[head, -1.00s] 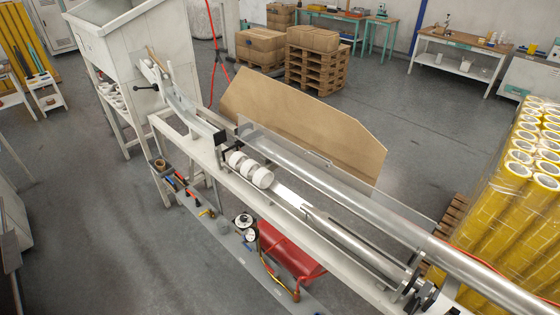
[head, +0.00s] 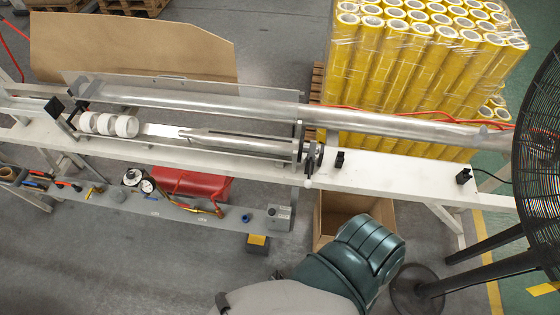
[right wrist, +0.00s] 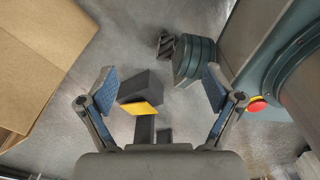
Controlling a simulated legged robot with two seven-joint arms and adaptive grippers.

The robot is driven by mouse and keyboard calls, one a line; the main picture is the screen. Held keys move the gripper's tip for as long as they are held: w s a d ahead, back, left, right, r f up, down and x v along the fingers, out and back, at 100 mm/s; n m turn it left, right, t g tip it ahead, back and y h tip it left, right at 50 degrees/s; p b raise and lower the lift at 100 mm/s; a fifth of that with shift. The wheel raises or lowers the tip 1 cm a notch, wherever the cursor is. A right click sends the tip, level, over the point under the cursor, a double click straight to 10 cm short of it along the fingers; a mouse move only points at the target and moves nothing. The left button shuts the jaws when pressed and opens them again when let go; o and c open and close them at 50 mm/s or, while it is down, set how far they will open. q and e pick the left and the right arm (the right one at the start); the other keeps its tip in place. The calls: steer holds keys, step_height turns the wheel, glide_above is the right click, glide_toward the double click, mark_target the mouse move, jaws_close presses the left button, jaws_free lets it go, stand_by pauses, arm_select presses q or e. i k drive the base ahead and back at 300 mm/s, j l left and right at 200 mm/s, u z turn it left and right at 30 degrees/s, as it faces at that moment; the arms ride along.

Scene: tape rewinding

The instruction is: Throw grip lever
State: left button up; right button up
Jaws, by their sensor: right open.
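A lever with a pale knob (head: 308,184) hangs from the dark clamp mechanism (head: 313,156) at the right end of the slotted metal shaft (head: 240,142) in the head view. I take it to be the grip lever. Several white tape rolls (head: 108,125) sit at the left on the shaft's line. My right gripper (right wrist: 160,92) is open and empty in the right wrist view, blue pads apart, above the floor. The lever does not show between its fingers. In the head view my teal arm link is at the bottom, below the bench; no gripper shows there.
A long metal tube (head: 210,105) runs behind the shaft. An open cardboard box (head: 330,235) stands below the bench and shows in the wrist view (right wrist: 35,65). A black fan (head: 540,150) is at right. Wrapped yellow rolls (head: 400,80) stand behind. A yellow-topped block (head: 257,242) is low down.

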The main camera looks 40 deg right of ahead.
mark_target(308, 184)
steer(key=k+z, duration=0.15)
steer(key=z, duration=1.5)
